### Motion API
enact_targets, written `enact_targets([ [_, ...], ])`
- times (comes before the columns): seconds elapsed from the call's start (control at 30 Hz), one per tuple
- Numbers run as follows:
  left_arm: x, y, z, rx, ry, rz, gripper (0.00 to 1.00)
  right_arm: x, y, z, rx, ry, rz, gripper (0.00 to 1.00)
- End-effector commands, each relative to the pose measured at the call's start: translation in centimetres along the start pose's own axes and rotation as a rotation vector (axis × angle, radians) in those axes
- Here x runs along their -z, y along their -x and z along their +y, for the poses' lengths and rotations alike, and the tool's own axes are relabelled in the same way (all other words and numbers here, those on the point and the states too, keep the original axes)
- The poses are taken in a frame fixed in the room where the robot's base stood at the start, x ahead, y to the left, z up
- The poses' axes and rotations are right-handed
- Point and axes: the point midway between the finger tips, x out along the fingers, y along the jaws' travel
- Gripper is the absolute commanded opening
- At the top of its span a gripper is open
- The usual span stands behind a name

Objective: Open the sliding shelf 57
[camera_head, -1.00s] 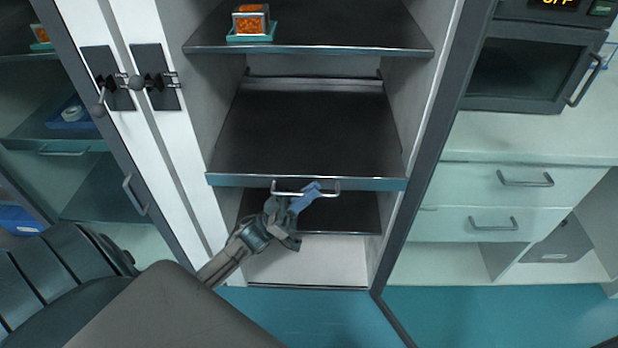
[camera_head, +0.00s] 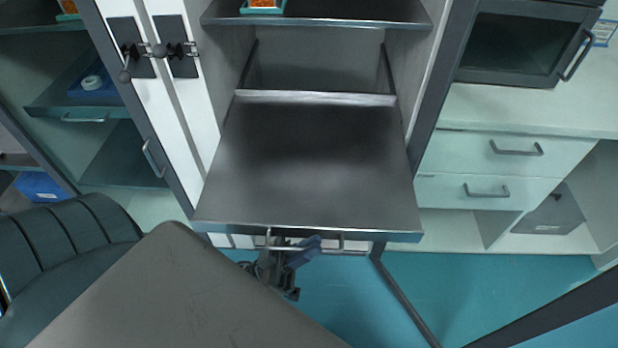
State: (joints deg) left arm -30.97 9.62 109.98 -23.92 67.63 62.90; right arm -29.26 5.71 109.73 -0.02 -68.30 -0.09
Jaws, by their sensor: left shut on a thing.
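The sliding shelf (camera_head: 310,165) is a dark metal sheet drawn well out of the open cabinet, with a gap behind its rear edge. Its front edge carries a bar handle (camera_head: 330,247). My left gripper (camera_head: 302,250) is shut on the handle, near its middle, just below the shelf front. Much of the left wrist is hidden behind my own grey arm link. My right gripper is not in view.
A fixed upper shelf (camera_head: 330,20) holds a small orange-filled box (camera_head: 262,5). An open white door with black latches (camera_head: 176,47) stands at left. At right are white drawers (camera_head: 505,153) and an oven-like unit (camera_head: 518,48). Blue floor (camera_head: 350,300) lies in front.

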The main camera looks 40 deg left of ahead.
Motion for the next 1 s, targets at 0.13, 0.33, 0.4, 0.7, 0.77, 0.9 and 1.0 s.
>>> enact_targets([
  [0.13, -0.1, 0.1, 0.2, 0.001, 0.001, 0.0, 0.0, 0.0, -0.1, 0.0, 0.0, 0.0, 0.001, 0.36],
  [0.33, -0.1, 0.1, 0.1, 0.002, 0.001, -0.001, 0.0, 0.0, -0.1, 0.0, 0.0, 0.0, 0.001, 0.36],
  [0.4, -0.1, 0.1, 0.1, 0.002, 0.001, -0.001, 0.15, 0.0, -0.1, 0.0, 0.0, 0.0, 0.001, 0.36],
  [0.7, -0.1, 0.1, 0.1, 0.001, 0.001, -0.001, 0.18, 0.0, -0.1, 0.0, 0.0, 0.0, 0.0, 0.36],
  [0.77, -0.1, 0.5, 0.1, 0.001, 0.001, -0.002, 0.18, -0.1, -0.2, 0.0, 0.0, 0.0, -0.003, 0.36],
  [0.9, -0.3, 2.4, 0.1, 0.001, 0.003, -0.004, 0.18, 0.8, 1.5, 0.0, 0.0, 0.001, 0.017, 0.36],
  [1.0, -0.3, 4.5, 0.1, 0.001, 0.004, -0.005, 0.18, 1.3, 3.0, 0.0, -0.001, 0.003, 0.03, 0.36],
])
